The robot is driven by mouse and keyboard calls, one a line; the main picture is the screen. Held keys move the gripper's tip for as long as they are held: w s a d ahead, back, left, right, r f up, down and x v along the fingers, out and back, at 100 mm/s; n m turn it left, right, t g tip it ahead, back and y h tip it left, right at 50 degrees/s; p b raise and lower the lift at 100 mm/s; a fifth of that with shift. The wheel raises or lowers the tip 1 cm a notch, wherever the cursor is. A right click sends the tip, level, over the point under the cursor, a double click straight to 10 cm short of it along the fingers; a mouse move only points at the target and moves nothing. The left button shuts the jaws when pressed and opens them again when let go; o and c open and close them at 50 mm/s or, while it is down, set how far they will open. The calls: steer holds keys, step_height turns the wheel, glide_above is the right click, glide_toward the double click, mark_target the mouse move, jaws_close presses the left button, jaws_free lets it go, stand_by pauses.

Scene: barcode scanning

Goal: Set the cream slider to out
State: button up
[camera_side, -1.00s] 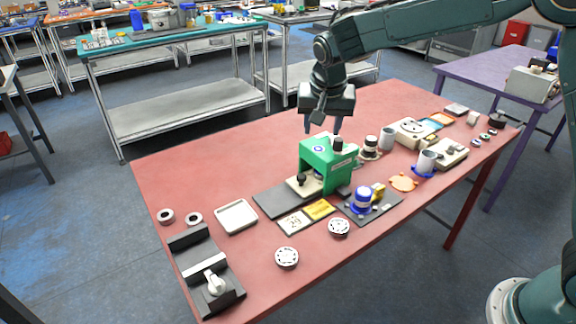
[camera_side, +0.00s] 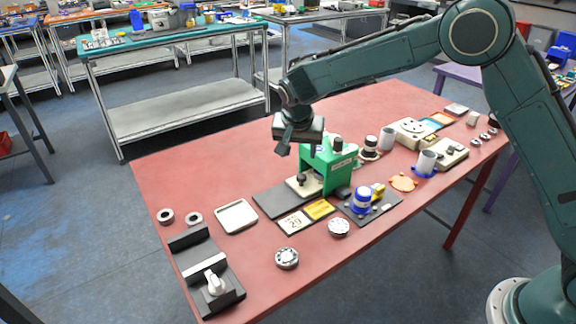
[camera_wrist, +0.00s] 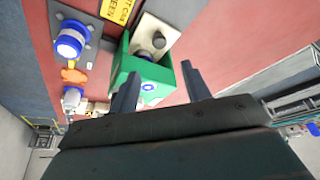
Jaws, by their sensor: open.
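The cream slider (camera_side: 298,188) is a pale plate with a dark knob, low at the left front of the green housing (camera_side: 340,172), by a dark flat plate. In the wrist view the cream slider (camera_wrist: 170,33) sticks out of the open side of the green housing (camera_wrist: 150,85). Part of it is hidden inside the housing. My gripper (camera_side: 298,148) is above and behind the housing's left part in the side view, touching nothing that I can see.
A yellow card (camera_side: 319,209) and a white card lie in front of the housing. A blue-and-white knob (camera_side: 361,200) stands on a dark plate to the right. A white tray (camera_side: 236,216) and a black fixture (camera_side: 207,272) are at the left. Cups stand farther right.

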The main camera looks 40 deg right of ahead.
mark_target(301, 176)
steer(key=x, duration=1.2)
steer(key=shift+f, duration=0.1)
